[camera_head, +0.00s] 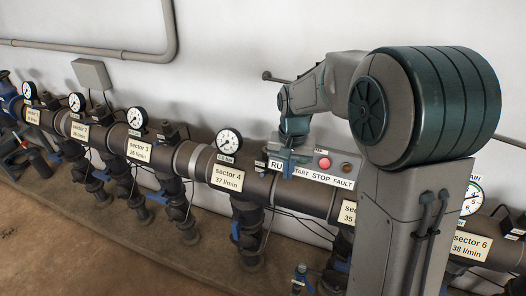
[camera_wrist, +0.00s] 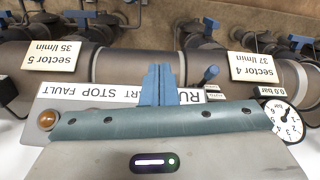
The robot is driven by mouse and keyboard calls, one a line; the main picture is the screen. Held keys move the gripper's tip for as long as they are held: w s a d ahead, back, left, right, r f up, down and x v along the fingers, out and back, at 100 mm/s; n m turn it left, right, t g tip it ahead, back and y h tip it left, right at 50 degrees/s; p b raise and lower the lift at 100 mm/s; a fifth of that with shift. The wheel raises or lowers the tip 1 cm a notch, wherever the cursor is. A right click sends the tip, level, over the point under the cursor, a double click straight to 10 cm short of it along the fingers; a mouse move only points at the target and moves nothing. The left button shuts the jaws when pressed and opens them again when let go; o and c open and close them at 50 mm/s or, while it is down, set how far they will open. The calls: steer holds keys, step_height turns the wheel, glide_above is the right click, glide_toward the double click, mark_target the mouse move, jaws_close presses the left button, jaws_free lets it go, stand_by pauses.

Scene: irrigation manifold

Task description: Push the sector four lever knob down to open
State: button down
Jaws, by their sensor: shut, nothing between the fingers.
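The sector 4 label (camera_head: 227,177) is on the brown pipe left of my gripper in the head view; it appears upside down at the right in the wrist view (camera_wrist: 254,67). Below it hangs the sector 4 valve (camera_head: 248,222) with a blue lever (camera_head: 235,231) at its left side. A short blue knob (camera_wrist: 208,74) stands near the pipe, right of my fingers in the wrist view; I cannot tell which part it belongs to. My gripper (camera_head: 288,170) is shut and empty, with its blue fingers (camera_wrist: 159,72) in front of the control panel, apart from the lever.
The control panel (camera_head: 318,175) with RUN, START, STOP and FAULT wording sits behind my gripper, its red button (camera_head: 324,163) showing. A pressure gauge (camera_head: 228,140) stands above the sector 4 label. Cables loop below the pipe. The sector 5 label (camera_wrist: 55,58) is at the left in the wrist view.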

steer(key=p, duration=0.8)
glide_toward(263, 172)
steer(key=shift+w+f+m+g, duration=0.3)
steer(key=shift+w+m+g, duration=0.2)
steer(key=shift+w, duration=0.15)
steer(key=shift+f, duration=0.1)
steer(key=shift+s+a+f+b, duration=0.15)
steer(key=shift+f+b, duration=0.9)
steer(key=shift+f, duration=0.65)
steer(key=shift+s+d+f+b, duration=0.1)
steer(key=shift+s+f+b, duration=0.1)
steer(key=shift+f+b, duration=1.2)
steer(key=shift+f+p, duration=0.3)
steer(key=shift+p, duration=0.05)
